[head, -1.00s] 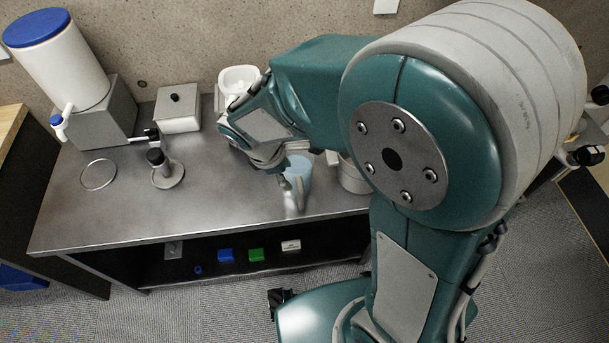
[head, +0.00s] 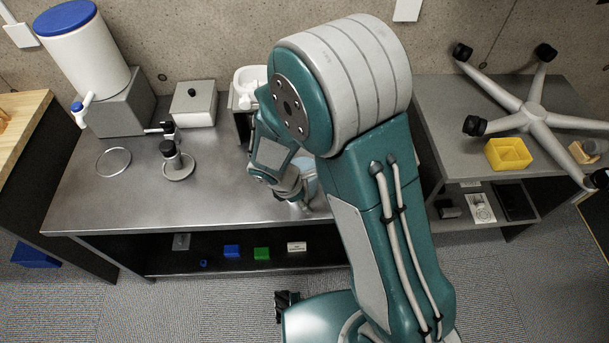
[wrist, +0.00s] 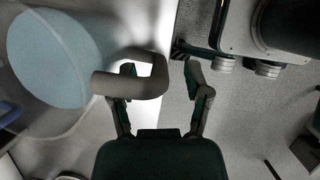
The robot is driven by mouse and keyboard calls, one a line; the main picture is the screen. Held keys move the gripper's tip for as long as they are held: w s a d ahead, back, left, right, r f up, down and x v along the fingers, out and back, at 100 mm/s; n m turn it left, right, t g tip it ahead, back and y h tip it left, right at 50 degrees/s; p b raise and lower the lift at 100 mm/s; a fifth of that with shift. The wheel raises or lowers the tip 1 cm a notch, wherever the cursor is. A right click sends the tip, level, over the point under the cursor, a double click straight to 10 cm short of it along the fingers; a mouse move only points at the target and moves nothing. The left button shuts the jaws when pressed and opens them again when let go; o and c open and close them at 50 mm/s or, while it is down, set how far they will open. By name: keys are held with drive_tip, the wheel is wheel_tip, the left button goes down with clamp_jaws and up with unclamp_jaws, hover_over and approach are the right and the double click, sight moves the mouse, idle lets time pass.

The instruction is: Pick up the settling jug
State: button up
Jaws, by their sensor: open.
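The settling jug is a clear vessel with pale blue contents. In the head view the jug (head: 309,178) stands near the front edge of the steel bench, mostly hidden behind my gripper (head: 301,203). In the wrist view the jug (wrist: 55,60) fills the left side, and its grey looped handle reaches right, toward the fingers. My gripper (wrist: 161,72) is open there, with the handle's outer bar between its two fingertips. I cannot tell whether either finger touches the handle.
A white tank with a blue lid (head: 82,55), a lidded grey box (head: 194,104), a ring (head: 113,161) and a small stand (head: 178,167) are on the steel bench (head: 215,215). An upturned chair base (head: 530,115) and yellow bin (head: 508,154) occupy the right bench.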

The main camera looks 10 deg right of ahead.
drive_tip(key=shift+d+f, duration=0.25)
drive_tip(key=shift+f, duration=0.45)
drive_tip(key=shift+w+f, duration=0.1)
drive_tip(key=shift+f, duration=0.3)
drive_tip(key=shift+a, duration=0.3)
drive_tip(key=shift+d, duration=0.15)
clamp_jaws()
drive_tip(key=shift+d+r, duration=0.1)
drive_tip(key=shift+r, duration=0.1)
